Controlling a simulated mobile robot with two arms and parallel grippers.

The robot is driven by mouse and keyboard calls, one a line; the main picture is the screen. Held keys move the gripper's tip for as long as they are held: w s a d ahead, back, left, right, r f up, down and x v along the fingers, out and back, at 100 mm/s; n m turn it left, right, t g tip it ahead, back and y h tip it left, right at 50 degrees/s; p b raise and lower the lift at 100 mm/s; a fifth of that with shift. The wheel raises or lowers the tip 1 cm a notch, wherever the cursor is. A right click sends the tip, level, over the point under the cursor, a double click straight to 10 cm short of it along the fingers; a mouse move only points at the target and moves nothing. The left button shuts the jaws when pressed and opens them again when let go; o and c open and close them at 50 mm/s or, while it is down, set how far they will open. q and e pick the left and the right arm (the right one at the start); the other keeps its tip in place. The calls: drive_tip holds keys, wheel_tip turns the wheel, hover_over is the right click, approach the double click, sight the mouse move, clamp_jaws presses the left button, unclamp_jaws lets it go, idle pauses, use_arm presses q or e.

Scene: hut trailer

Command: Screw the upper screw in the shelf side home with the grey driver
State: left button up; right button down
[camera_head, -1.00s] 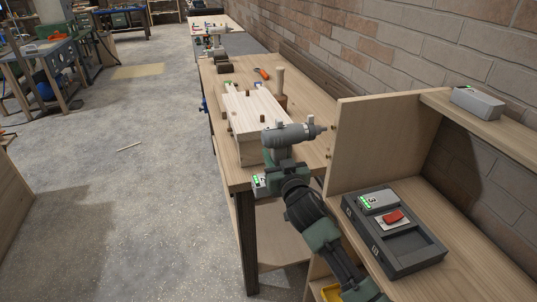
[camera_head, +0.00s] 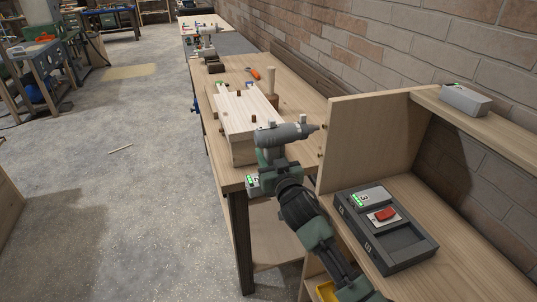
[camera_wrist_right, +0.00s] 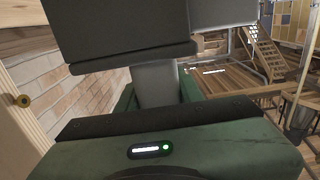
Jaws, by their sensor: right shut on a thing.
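The grey driver (camera_head: 284,134) is in my right gripper (camera_head: 271,157), which is shut on its handle. The driver lies about level, its bit pointing right toward the shelf side (camera_head: 365,142), a pale upright wooden panel. The tip is close to the panel's near edge; I cannot tell whether it touches a screw. A small lower screw (camera_head: 320,155) shows at that edge; the upper one is hard to separate from the tip. In the right wrist view a brass screw head (camera_wrist_right: 23,101) stands at the panel, left of the driver (camera_wrist_right: 155,83). My left gripper is out of view.
A dark charger box (camera_head: 386,230) with a red switch (camera_head: 386,214) sits on the lower shelf. A grey box (camera_head: 466,99) lies on the upper shelf. The workbench behind holds a wooden block (camera_head: 245,108) and a mallet (camera_head: 271,84). The floor at left is open.

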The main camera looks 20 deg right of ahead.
drive_tip(key=shift+d+r, duration=0.25)
drive_tip(key=shift+d, duration=0.05)
idle(0.4)
drive_tip(key=shift+d, duration=0.35)
drive_tip(key=shift+w+d+r+p, duration=0.15)
drive_tip(key=shift+d+p, duration=0.3)
drive_tip(key=shift+d, duration=0.35)
idle(1.2)
drive_tip(key=shift+a, duration=0.1)
drive_tip(key=shift+a, duration=1)
drive_tip(key=shift+s+a, duration=0.2)
drive_tip(key=shift+a, duration=0.3)
drive_tip(key=s+a+p, duration=0.1)
drive_tip(key=s+a, duration=0.2)
drive_tip(key=s, duration=0.4)
drive_tip(key=shift+a+p, duration=0.35)
drive_tip(key=shift+p, duration=0.05)
